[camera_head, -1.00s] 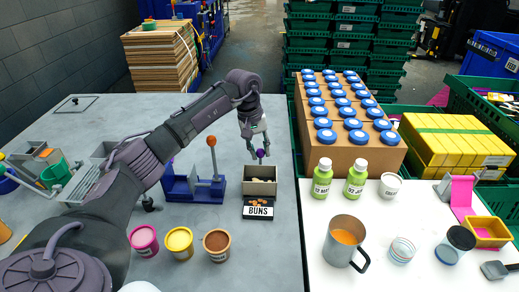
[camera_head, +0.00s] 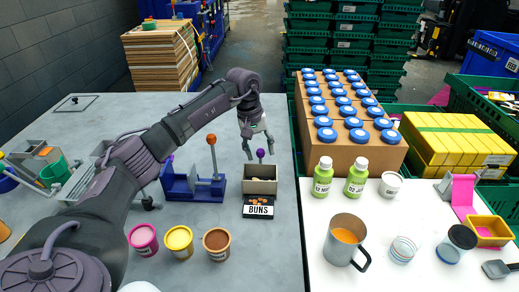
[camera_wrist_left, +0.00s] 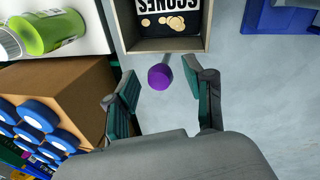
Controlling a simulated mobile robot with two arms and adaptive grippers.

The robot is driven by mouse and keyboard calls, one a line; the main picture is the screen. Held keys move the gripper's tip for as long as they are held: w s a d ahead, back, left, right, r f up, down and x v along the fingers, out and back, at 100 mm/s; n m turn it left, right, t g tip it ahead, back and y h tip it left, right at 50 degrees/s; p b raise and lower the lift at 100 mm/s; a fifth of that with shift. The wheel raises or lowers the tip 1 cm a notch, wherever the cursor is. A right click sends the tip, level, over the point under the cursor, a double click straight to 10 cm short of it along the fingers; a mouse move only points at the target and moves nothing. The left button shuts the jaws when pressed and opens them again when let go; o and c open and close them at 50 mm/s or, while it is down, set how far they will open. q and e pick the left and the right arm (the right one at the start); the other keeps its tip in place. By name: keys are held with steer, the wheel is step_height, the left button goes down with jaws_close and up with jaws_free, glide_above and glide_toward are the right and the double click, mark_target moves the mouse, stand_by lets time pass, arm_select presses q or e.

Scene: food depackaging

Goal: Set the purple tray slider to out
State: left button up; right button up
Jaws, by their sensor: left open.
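The purple slider knob (camera_head: 261,153) is a small ball on a short rod at the back of a grey box-like tray (camera_head: 261,187). In the left wrist view the purple knob (camera_wrist_left: 160,77) appears between the fingertips, and the tray (camera_wrist_left: 165,45) holds a dark card reading SCONES with round pieces. My left gripper (camera_head: 258,149) is open and empty, its fingers apart beside and above the knob; contact cannot be told. My right gripper is not in view.
A blue stand with an orange-knobbed lever (camera_head: 212,141) is left of the tray. Three labelled cups, including a yellow one (camera_head: 179,242), stand in front. Green bottles (camera_head: 322,178) and a metal jug (camera_head: 345,240) are on the white table at right.

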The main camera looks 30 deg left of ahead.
arm_select(q)
step_height(320, 180, up, 12)
steer(key=s+a, duration=0.1)
steer(key=shift+s+a, duration=0.3)
steer(key=shift+a, duration=0.05)
steer(key=shift+f, duration=0.15)
